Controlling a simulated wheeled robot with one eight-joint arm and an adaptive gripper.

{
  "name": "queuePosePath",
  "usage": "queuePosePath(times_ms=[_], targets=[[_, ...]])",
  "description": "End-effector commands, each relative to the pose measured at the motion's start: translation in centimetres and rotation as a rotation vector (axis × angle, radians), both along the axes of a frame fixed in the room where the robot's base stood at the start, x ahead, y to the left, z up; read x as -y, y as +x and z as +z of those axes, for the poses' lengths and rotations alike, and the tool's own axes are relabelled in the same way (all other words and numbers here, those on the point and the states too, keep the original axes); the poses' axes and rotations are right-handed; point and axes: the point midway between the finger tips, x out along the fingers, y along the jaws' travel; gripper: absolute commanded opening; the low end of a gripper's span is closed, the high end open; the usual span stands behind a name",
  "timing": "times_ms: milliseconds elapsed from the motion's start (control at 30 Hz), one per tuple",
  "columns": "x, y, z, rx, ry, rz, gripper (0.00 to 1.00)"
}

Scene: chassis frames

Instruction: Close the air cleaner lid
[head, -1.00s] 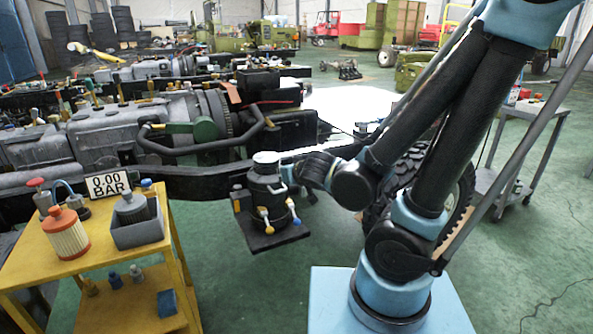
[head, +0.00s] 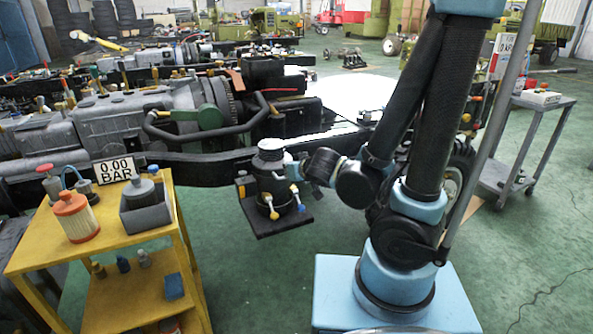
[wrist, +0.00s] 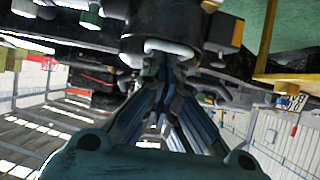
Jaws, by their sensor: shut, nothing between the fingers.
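The air cleaner is a dark cylinder (head: 268,185) standing on a small black plate at the side of the chassis.
A grey trolley (head: 515,185) stands at the right. Green floor is open in front of the air cleaner.

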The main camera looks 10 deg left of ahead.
Motion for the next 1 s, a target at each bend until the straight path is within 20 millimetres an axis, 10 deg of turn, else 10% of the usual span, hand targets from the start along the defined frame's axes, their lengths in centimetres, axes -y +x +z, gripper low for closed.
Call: queuePosePath(times_ms=[1000], targets=[[1.5, -1.9, 1.3, 0.0, 0.001, -0.003, 0.0]])
